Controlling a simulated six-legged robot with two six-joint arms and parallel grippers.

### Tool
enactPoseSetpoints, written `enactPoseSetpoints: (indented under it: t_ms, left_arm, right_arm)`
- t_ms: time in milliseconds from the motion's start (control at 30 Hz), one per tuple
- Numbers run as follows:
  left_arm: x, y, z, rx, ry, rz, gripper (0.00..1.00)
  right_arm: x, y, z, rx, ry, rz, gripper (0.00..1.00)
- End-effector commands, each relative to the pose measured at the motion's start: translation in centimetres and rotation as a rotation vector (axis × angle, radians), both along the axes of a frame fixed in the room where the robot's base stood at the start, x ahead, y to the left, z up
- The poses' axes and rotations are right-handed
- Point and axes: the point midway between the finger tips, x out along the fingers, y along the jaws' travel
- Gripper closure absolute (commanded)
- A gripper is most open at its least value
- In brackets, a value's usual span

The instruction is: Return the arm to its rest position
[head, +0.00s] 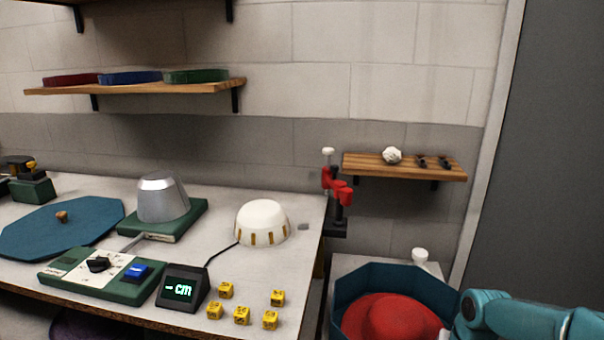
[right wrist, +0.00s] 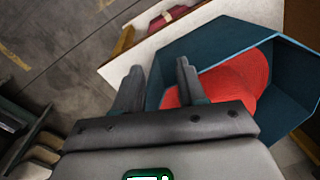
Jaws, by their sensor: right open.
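My right arm (head: 520,318) comes in at the lower right of the head view. Its gripper tips are not clearly visible there. In the right wrist view my right gripper (right wrist: 160,80) has its two fingers apart with nothing between them. Beyond and beside the fingers is a red hat (right wrist: 235,82) in a dark teal octagonal box (right wrist: 215,45). In the head view the red hat (head: 395,318) lies in the same box (head: 437,290), left of my arm. My left gripper is in neither view.
A bench (head: 100,188) holds a metal hat block (head: 162,198), a white dome (head: 262,222), a control panel (head: 105,272), a display (head: 183,289) and several yellow cubes (head: 241,315). A red clamp device (head: 337,185) stands at its right end. A small shelf (head: 400,168) hangs behind.

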Motion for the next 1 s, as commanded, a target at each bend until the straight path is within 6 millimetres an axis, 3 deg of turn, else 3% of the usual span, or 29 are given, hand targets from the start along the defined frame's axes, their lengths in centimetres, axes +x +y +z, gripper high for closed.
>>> enactPoseSetpoints:
  t_ms: [167, 267, 400, 500, 600, 700, 1000]
  left_arm:
    - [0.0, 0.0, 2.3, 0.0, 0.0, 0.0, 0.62]
    - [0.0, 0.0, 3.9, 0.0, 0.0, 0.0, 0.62]
    - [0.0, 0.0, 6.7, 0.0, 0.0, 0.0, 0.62]
    - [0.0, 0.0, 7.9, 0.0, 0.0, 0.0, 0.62]
    - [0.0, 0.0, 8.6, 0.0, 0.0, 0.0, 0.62]
    - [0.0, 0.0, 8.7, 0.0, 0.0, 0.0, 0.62]
    - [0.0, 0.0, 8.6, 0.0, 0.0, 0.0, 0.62]
  right_arm:
    - [-1.4, 5.6, -4.7, 0.082, -0.013, 0.118, 0.6]
    - [-3.9, 10.0, -7.9, 0.141, -0.024, 0.194, 0.6]
    - [-10.7, 16.5, -11.5, 0.214, -0.045, 0.296, 0.6]
    - [-15.3, 19.2, -12.5, 0.229, -0.057, 0.341, 0.6]
    - [-18.4, 20.4, -12.8, 0.227, -0.064, 0.371, 0.6]
    - [-19.9, 20.8, -12.9, 0.221, -0.07, 0.385, 0.6]
    - [-20.0, 20.8, -13.0, 0.218, -0.075, 0.387, 0.6]
